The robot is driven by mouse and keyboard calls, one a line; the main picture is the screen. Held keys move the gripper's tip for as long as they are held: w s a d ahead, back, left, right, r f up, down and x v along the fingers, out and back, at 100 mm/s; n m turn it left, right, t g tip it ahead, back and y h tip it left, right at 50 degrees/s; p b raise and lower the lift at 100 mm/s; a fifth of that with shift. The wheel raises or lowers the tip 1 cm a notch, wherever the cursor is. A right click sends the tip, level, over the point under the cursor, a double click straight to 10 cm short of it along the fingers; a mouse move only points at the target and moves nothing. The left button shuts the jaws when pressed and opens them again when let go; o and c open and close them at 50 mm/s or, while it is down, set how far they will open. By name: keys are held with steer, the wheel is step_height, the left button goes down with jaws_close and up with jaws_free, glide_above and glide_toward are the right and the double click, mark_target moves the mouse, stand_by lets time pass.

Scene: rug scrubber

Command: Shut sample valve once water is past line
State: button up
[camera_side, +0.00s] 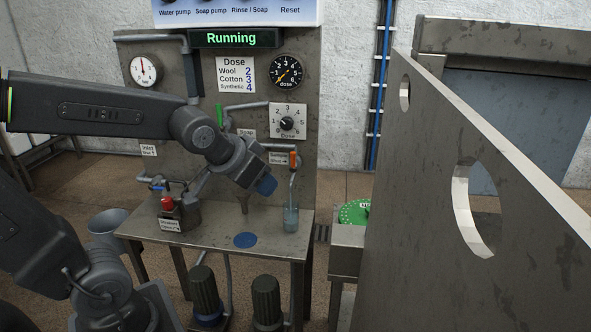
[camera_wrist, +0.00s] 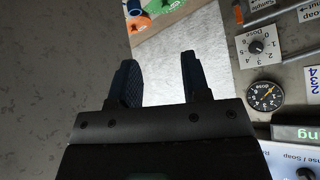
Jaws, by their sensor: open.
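The sample valve's orange handle (camera_side: 294,160) points up on a thin pipe at the right side of the panel. A clear glass (camera_side: 291,219) with bluish contents stands below that pipe on the metal bench; its fill line is too small to make out. My gripper (camera_side: 266,186) hangs left of the valve pipe, apart from the handle, its blue fingertips pointing down and right. In the wrist view my gripper (camera_wrist: 160,68) is open with nothing between its fingers. A small orange piece, apparently the valve handle (camera_wrist: 238,14), shows at the top right there.
A display (camera_side: 236,38) reads "Running". A dose knob (camera_side: 287,124), a dose gauge (camera_side: 286,71) and a green lever (camera_side: 219,115) are on the panel. A red-topped device (camera_side: 168,203) and a blue disc (camera_side: 245,240) sit on the bench. A large metal plate (camera_side: 430,200) stands right.

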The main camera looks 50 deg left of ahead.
steer(key=w+a+f+t+y, duration=0.2)
steer(key=w+a+f+t, duration=0.1)
steer(key=w+a, duration=0.75)
steer(key=t, duration=0.4)
glide_toward(293, 162)
steer(key=d+r, duration=0.4)
steer(key=r, duration=0.1)
steer(key=s+a+f+n+t, duration=0.1)
steer(key=s+a+f+t, duration=0.15)
steer(key=a+f, duration=0.3)
steer(key=x, duration=0.9)
steer(key=d+x, duration=0.1)
steer(key=x, duration=0.4)
steer(key=shift+w, duration=0.3)
jaws_close()
